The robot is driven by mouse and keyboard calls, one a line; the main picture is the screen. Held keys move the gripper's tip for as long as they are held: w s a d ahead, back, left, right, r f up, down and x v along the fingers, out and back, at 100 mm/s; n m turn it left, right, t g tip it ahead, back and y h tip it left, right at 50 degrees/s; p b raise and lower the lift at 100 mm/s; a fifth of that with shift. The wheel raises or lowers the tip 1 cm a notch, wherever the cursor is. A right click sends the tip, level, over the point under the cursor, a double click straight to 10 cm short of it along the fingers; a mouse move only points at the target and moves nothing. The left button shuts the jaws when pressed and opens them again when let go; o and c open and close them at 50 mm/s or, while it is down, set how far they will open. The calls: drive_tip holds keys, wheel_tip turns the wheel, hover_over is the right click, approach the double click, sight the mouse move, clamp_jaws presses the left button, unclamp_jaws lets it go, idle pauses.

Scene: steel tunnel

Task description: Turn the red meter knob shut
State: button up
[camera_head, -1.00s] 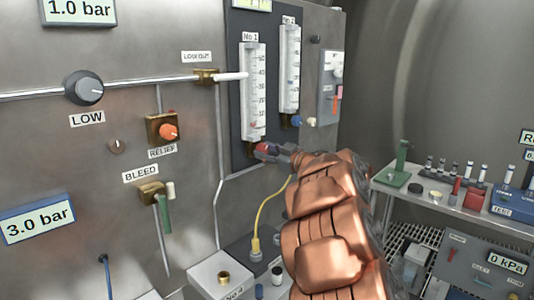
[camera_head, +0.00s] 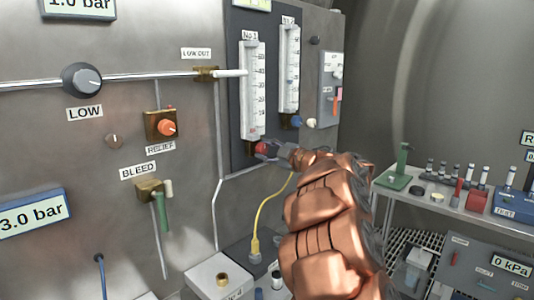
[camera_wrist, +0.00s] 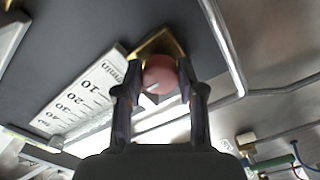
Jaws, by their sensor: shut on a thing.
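The red meter knob (camera_head: 262,147) sits at the foot of the No 1 flow meter (camera_head: 253,92) on the dark panel. In the wrist view the round red knob (camera_wrist: 159,76) shows between the two fingers, in front of a brass block (camera_wrist: 160,46). My gripper (camera_head: 266,150) reaches it from the lower right and is shut on it, one finger on each side. The fingertips partly cover the knob's sides. A small light mark shows on its face. The meter's scale (camera_wrist: 85,97) is upside down in the wrist view.
A yellow hose (camera_head: 268,208) hangs below. A shelf (camera_head: 430,206) with small items is at the right.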

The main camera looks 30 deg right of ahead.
drive_tip(key=shift+f, duration=0.1)
idle(0.3)
drive_tip(key=o, duration=1.1)
drive_tip(key=shift+o, duration=0.2)
drive_tip(key=v, duration=1.2)
